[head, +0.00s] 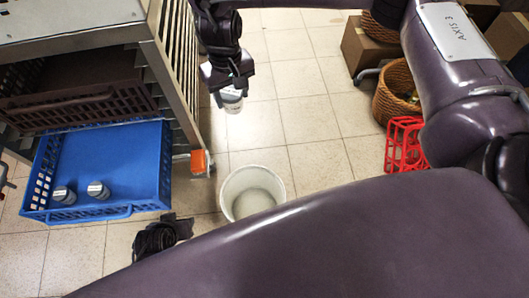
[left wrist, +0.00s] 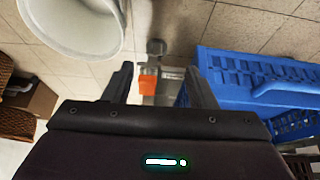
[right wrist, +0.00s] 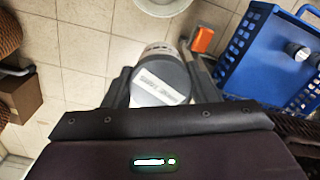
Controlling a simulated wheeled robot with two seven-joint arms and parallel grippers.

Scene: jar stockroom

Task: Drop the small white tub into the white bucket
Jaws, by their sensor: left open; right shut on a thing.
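The small white tub (head: 232,104) has a grey lid and hangs in my right gripper (head: 230,90), which is shut on it above the floor. In the right wrist view the tub (right wrist: 160,82) sits between the fingers, its labelled lid facing the camera. The white bucket (head: 252,192) stands upright on the tiles, lower than the tub in the head view and apart from it. It looks empty. The bucket also shows in the left wrist view (left wrist: 75,25) and partly in the right wrist view (right wrist: 163,5). My left gripper (left wrist: 160,85) is open and empty, left of the bucket.
A blue crate (head: 110,160) with two small grey-lidded jars (head: 97,189) is at the left, by a metal rack with an orange-marked caster (head: 199,162). A red rack (head: 404,145), wicker basket (head: 392,100) and cardboard box (head: 365,45) stand right. Tiles between are clear.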

